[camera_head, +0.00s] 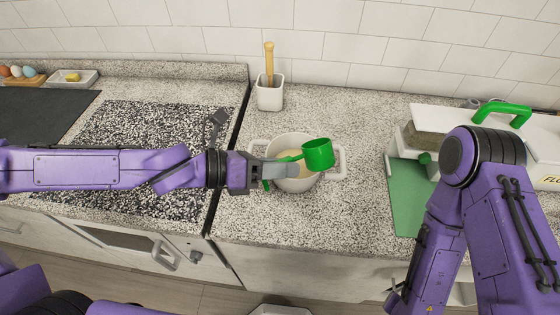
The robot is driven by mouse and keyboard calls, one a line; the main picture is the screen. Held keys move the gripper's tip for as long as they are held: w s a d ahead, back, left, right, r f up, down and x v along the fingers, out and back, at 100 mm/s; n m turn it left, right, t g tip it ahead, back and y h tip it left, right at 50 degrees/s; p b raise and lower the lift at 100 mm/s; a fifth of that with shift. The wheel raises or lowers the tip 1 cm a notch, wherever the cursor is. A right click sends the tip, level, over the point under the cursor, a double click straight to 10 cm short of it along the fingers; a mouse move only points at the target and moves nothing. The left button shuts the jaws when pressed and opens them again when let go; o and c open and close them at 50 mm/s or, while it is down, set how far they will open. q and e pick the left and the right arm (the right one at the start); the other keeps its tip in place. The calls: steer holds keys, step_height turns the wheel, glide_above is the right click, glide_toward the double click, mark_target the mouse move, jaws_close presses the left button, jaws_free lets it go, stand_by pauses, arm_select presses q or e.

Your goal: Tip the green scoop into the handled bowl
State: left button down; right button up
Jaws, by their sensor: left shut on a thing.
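The green scoop (319,154) has a small round cup and a thin handle. My left gripper (285,171) is shut on the scoop's handle and holds it above the handled bowl. The handled bowl (298,185) is a white pot with two side handles, standing on the counter. Something beige shows inside it. The scoop's cup is over the bowl's right part, near the right handle. I cannot tell how far the cup is tilted or what it holds. My gripper hides part of the bowl's left side. My right gripper is out of view; only my right arm shows.
A white holder (270,97) with a wooden-handled tool stands behind the bowl. A green board (407,200) and a white box with a green handle (502,112) are at right. A dark speckled cooktop (150,130) lies left. The counter (360,110) between bowl and board is clear.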

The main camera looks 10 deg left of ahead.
arm_select(q)
steer(key=shift+w+f+n, duration=0.3)
steer(key=shift+w+f, duration=0.3)
steer(key=shift+s+a+f+n+g+h, duration=0.1)
steer(key=shift+s+f+n+g+h, duration=0.15)
steer(key=shift+s+n+h, duration=0.2)
steer(key=n, duration=0.1)
steer(key=f+n+h, duration=0.1)
steer(key=n, duration=0.1)
steer(key=shift+w+a+f+g+b, duration=0.1)
steer(key=shift+w+f+g+b, duration=0.05)
steer(key=shift+w+g+b, duration=0.15)
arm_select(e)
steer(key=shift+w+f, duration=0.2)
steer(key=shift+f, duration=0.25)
arm_select(q)
steer(key=shift+w+a+f+n+h+p, duration=0.1)
steer(key=shift+a+f+n+h+p, duration=0.2)
steer(key=shift+n+p, duration=0.4)
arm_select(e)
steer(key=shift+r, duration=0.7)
